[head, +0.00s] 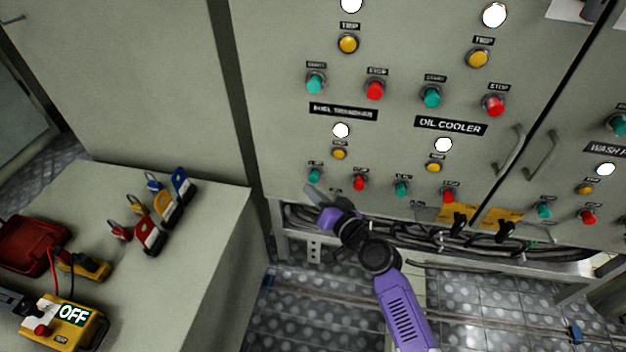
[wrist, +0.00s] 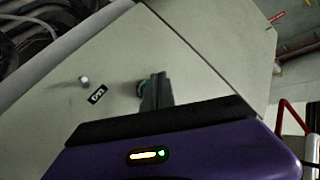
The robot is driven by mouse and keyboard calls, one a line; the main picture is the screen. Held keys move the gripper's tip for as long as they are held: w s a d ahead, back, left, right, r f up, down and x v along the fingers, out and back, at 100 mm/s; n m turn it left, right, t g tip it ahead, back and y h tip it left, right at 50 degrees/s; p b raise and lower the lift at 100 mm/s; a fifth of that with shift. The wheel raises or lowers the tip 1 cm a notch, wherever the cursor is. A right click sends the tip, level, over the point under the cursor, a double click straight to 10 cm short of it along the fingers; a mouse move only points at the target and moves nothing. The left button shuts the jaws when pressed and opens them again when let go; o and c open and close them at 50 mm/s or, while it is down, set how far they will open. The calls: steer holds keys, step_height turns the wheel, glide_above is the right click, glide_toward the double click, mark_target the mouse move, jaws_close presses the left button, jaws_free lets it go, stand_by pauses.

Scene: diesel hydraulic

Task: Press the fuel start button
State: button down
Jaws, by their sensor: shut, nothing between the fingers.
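The fuel start button is a small green button (head: 314,175) at the lower left of the panel, below the fuel transfer label (head: 343,112). A red button (head: 360,183) is to its right and a yellow one (head: 339,153) above. My gripper (head: 312,190) is shut and empty, with its tips just below the green button in the head view.
The oil cooler buttons (head: 402,188) are to the right. Black cables (head: 400,235) run under the panel. A bench (head: 215,215) at left holds padlocks (head: 150,235), a red case (head: 30,245) and a yellow meter (head: 65,325) showing OFF.

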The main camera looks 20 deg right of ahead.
steer(key=shift+w+d, duration=0.1)
steer(key=shift+w+d+b, duration=0.15)
steer(key=shift+w+b, duration=0.1)
steer(key=shift+b, duration=0.05)
steer(key=shift+w+d+b, duration=0.3)
steer(key=shift+w+d, duration=0.05)
steer(key=shift+w, duration=0.05)
stand_by(1.2)
steer(key=shift+a, duration=0.1)
steer(key=shift+s+a, duration=0.5)
steer(key=shift+s, duration=0.25)
steer(key=s+a+p, duration=0.1)
steer(key=s, duration=0.1)
steer(key=s+a, duration=0.2)
steer(key=shift+p, duration=0.4)
stand_by(0.7)
